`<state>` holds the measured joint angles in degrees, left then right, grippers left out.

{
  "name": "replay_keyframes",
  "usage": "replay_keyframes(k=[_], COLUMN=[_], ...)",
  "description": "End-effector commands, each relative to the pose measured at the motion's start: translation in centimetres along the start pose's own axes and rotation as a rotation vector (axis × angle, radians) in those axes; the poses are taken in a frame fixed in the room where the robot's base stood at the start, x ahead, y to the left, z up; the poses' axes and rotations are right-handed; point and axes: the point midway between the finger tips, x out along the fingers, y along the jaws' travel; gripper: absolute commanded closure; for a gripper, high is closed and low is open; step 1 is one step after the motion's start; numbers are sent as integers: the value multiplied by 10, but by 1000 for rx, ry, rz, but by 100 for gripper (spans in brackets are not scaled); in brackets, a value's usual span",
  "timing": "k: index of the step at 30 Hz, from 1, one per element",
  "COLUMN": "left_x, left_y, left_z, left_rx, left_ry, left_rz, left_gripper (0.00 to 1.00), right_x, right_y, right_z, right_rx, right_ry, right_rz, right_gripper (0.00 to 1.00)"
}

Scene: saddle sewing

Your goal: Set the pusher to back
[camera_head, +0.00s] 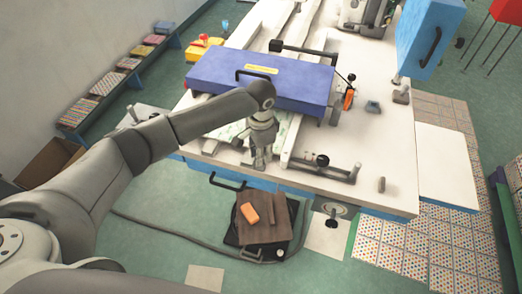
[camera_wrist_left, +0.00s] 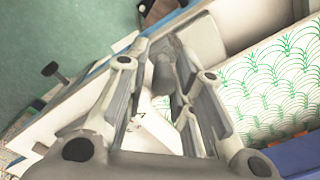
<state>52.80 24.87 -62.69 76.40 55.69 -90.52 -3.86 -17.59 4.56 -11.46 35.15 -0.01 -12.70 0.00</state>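My left gripper (camera_head: 260,165) is over the front edge of the white work table, pointing down. In the left wrist view my left gripper (camera_wrist_left: 160,75) has its fingers apart. A grey upright handle (camera_wrist_left: 163,72), seemingly part of the pusher, stands between the fingers, nearer the right one. I cannot tell whether it touches. In the head view my gripper and arm mostly hide this handle. A patterned green-on-white cloth (camera_wrist_left: 275,85) lies beside the gripper. My right gripper is not in view.
A blue box-shaped cover (camera_head: 262,80) with a black handle spans the table behind my gripper. A metal bar with a black knob (camera_head: 322,160) lies to the right, with a grey peg (camera_head: 381,184) beyond it. A brown board with an orange block (camera_head: 250,212) is below the front edge.

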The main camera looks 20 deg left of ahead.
Motion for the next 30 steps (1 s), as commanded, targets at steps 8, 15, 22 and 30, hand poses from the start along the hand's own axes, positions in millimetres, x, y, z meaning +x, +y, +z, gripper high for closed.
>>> replay_keyframes(k=[8,15,22,30], left_x=[1,-7,-50,-101], left_y=[0,-1,-2,-1], left_z=[1,0,-1,0], left_rx=[-1,-2,-1,-1], left_ry=[-2,2,5,1], left_rz=[0,-2,-2,-2], left_gripper=[61,61,61,61], right_x=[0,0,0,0], right_y=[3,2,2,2], right_z=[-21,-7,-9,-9], right_rx=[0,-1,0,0], right_ry=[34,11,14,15], right_rz=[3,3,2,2], right_gripper=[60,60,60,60])
